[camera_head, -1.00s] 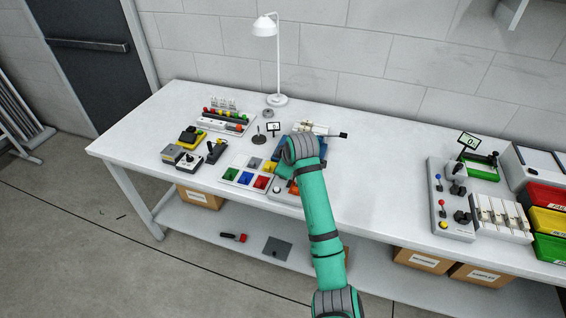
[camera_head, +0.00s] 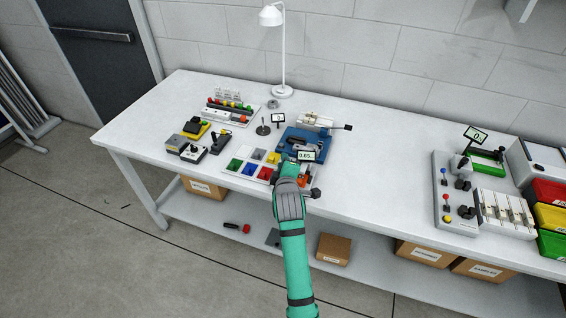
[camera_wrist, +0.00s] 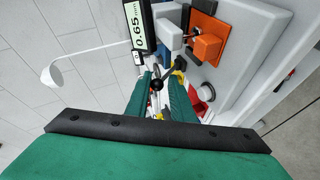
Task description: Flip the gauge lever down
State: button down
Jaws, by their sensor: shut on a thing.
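A gauge display (camera_wrist: 140,27) reading 0.65 stands at the upper left of the wrist view. It also shows in the head view (camera_head: 306,156), just beyond my gripper. A dark lever with a round black ball end (camera_wrist: 157,84) lies below the display, between my green fingers. My gripper (camera_wrist: 160,97) is shut on this lever near its ball. In the head view my gripper (camera_head: 289,164) is at the gauge station, and my wrist hides the fingertips and lever. The lever's exact tilt is hard to tell.
An orange block (camera_wrist: 207,38) on a grey base sits close to my fingers. A blue fixture (camera_head: 298,139) stands behind, and a tray of coloured compartments (camera_head: 236,178) lies to the left. A white lamp (camera_head: 282,55) stands at the back. The bench right of the gauge is clear.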

jog(key=shift+d+f, duration=0.1)
jog(key=shift+d, duration=0.55)
jog(key=c, duration=1.5)
grip_release()
jog(key=shift+f, duration=0.1)
jog(key=shift+a, duration=0.35)
jog(key=shift+s+a+r, duration=0.1)
jog(key=shift+s+r, duration=0.15)
jog(key=shift+s, duration=0.3)
jog(key=v, duration=0.9)
jog(key=shift+s+r, duration=0.15)
jog(key=shift+s, duration=0.2)
